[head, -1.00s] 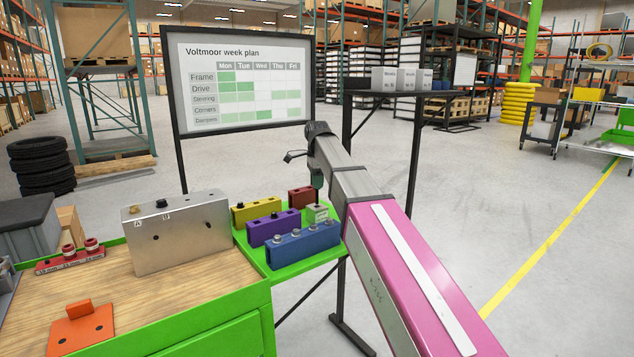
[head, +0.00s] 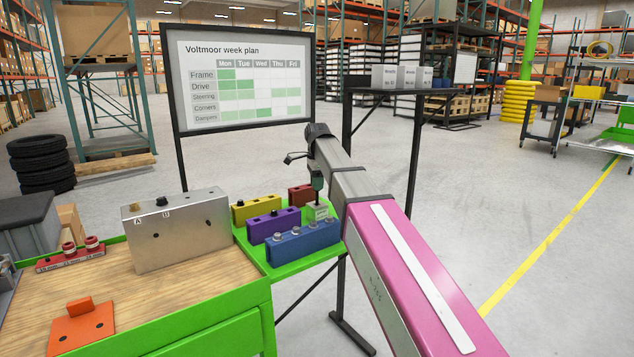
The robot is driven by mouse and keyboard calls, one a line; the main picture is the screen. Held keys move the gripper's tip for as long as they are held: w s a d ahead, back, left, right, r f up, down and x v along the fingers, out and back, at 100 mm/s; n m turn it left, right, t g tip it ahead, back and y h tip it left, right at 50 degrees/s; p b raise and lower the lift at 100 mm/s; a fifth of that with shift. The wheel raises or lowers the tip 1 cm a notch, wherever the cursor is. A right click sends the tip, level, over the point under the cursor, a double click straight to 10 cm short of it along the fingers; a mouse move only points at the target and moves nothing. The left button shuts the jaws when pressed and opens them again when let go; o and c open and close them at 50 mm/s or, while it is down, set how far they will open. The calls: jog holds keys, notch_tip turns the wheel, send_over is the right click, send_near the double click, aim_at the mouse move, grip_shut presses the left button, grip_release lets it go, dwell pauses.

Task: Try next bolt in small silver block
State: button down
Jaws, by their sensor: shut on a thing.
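The silver block (head: 178,234) stands upright on the wooden bench top at the left, with labels A and B. A dark bolt head sits in its top near B, and another fitting is near A. My gripper (head: 317,186) points down over a small green block (head: 317,213) with a pale label, on the green side shelf. It is shut on a thin bolt, which is small and partly hidden. I cannot tell whether the bolt's lower end touches the green block. My arm hides the area to the right.
A blue block (head: 303,246) with several bolts, a purple block (head: 272,226), a yellow block (head: 256,209) and a red block (head: 300,195) crowd the shelf. A red rack (head: 72,259) and an orange plate (head: 82,331) lie on the bench. The bench's front middle is clear.

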jog(key=shift+f, duration=2.05)
jog(key=c, duration=0.9)
grip_release()
jog(key=shift+c, duration=0.2)
jog(key=shift+r, duration=2.95)
